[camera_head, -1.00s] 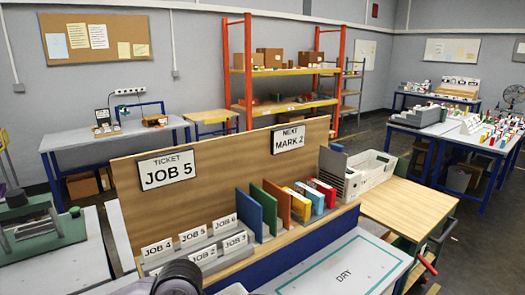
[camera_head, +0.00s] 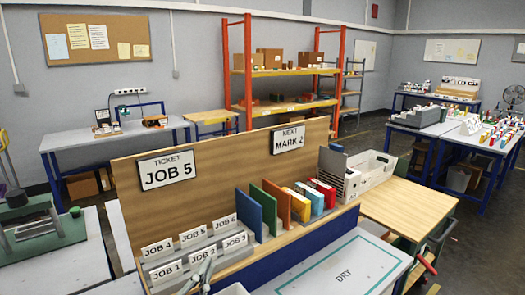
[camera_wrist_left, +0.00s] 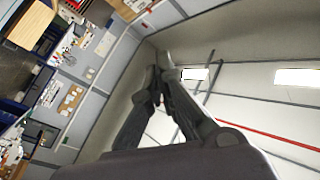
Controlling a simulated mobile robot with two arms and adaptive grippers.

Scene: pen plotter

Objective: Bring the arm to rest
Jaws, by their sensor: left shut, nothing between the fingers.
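My left gripper (camera_head: 205,268) shows small at the bottom edge of the head view, in front of the job card rack (camera_head: 200,250). Its grey fingers point upward, and most of the arm is below the frame. In the left wrist view the two dark fingers (camera_wrist_left: 158,78) come together at the tips, with nothing between them. My right gripper is in neither view.
A wooden board with a JOB 5 ticket (camera_head: 168,170) and a MARK 2 sign (camera_head: 288,140) stands behind the rack. Coloured folders (camera_head: 250,212) stand to its right. A white DRY panel (camera_head: 335,270) lies clear at front right. A white bin (camera_head: 372,172) stands beyond.

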